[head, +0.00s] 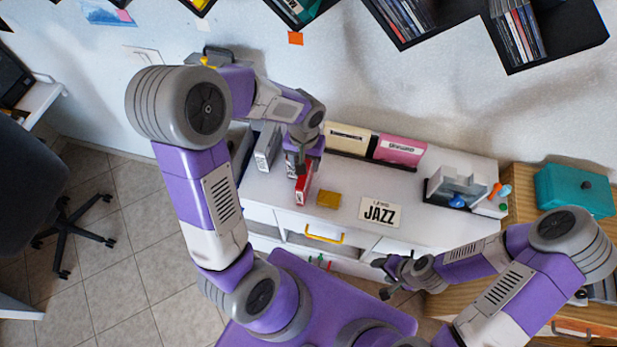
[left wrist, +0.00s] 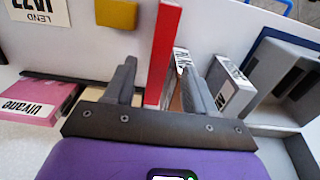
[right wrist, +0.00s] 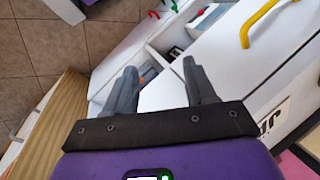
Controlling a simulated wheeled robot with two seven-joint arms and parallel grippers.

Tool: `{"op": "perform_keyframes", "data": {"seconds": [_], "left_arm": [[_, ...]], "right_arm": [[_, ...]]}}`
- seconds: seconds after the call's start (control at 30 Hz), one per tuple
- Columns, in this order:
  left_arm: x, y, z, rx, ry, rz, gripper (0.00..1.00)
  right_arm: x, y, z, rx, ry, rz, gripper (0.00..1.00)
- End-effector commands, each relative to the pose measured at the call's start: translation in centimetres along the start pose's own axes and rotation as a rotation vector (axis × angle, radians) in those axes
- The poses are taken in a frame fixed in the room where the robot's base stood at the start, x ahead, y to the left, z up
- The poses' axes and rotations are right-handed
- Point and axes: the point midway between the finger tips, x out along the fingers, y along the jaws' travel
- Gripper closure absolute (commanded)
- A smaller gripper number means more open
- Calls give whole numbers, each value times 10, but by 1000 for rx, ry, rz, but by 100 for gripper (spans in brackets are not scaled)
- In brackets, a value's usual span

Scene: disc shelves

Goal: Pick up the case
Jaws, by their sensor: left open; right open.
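A slim red case (head: 303,187) stands upright on the white cabinet top, below my left gripper (head: 306,162) in the head view. I cannot tell whether either finger touches a case. My right gripper (head: 386,277) is open and empty in front of the cabinet; it also shows in the right wrist view (right wrist: 160,72).
A grey binder (head: 266,147) stands left of the red case. A yellow block (head: 328,199) and a JAZZ sign (head: 380,212) lie to its right. Cream (head: 348,139) and pink boxes (head: 400,150) stand behind.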

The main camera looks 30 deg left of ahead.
Motion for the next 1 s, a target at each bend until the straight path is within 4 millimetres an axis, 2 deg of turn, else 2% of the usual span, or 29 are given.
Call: {"op": "perform_keyframes", "data": {"seconds": [0.03, 0.37, 0.63, 0.93, 0.97, 1.0], "left_arm": [[7, 0, 0, 0, 0, 0, 45], [38, 0, 0, 0, -3, -1, 45], [77, 0, 0, 1, -2, -1, 45], [82, 1, -1, -1, 1, 1, 45], [82, 1, -1, -1, 1, 1, 46], [82, 1, -1, -1, 1, 1, 52]], "right_arm": [[7, 2, 0, 0, 0, 0, 45], [11, 4, -1, 0, 0, 0, 45], [16, 6, -1, -1, 1, 0, 45], [16, 6, -1, 0, 1, 0, 45], [16, 6, -1, 0, 1, 0, 45], [16, 6, -1, 0, 1, 0, 45]]}}
